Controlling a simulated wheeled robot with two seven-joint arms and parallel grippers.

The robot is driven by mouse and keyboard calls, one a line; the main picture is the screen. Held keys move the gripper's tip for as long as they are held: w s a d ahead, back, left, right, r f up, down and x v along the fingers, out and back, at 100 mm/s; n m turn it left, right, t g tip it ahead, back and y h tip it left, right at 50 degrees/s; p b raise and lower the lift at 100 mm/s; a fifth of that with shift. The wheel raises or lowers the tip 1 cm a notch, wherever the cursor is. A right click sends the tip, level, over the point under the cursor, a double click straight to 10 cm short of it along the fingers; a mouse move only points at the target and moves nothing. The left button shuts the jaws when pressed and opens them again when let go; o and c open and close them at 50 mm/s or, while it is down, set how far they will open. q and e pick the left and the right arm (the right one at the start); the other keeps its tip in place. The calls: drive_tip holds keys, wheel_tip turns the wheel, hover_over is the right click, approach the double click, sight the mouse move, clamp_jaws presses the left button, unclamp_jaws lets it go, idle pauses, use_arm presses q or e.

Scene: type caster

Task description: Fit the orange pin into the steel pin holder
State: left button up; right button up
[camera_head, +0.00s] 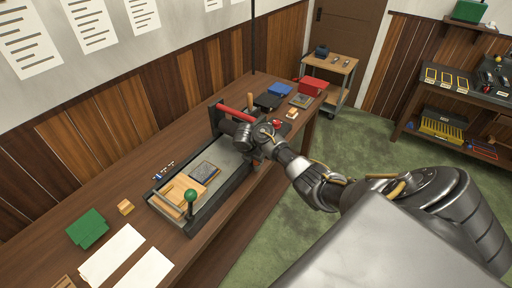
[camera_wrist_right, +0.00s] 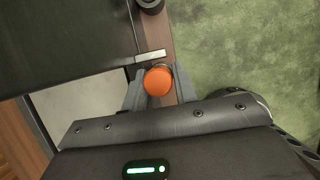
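The orange pin (camera_wrist_right: 158,80) shows its round end in the right wrist view, between the fingertips of my right gripper (camera_wrist_right: 159,90). The fingers sit close against both sides of it, and the gripper looks shut on it. A small pale metal piece (camera_wrist_right: 151,56) lies just beyond the pin, by the dark machine's edge; it may be the steel pin holder, but I cannot tell for certain. In the head view my right gripper (camera_head: 262,137) is at the far end of the casting machine (camera_head: 232,180), largely hidden by its own wrist. My left gripper is not in view.
The machine has a red bar (camera_head: 235,114) and a green-knobbed lever (camera_head: 191,196). A green block (camera_head: 87,228), a small wooden block (camera_head: 125,207) and white sheets (camera_head: 111,254) lie nearer. A red box (camera_head: 312,86) and blue box (camera_head: 279,90) stand beyond. Green floor lies right of the table.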

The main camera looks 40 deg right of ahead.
drive_tip(key=o, duration=0.4)
drive_tip(key=shift+s, duration=0.25)
drive_tip(key=shift+w+a, duration=0.15)
drive_tip(key=shift+a, duration=0.05)
drive_tip(key=shift+r, duration=0.15)
drive_tip(key=v, duration=0.5)
drive_tip(key=p+v, duration=0.1)
drive_tip(key=v, duration=0.4)
drive_tip(key=shift+d+r, duration=0.15)
drive_tip(key=shift+r, duration=0.05)
drive_tip(key=shift+s, duration=0.25)
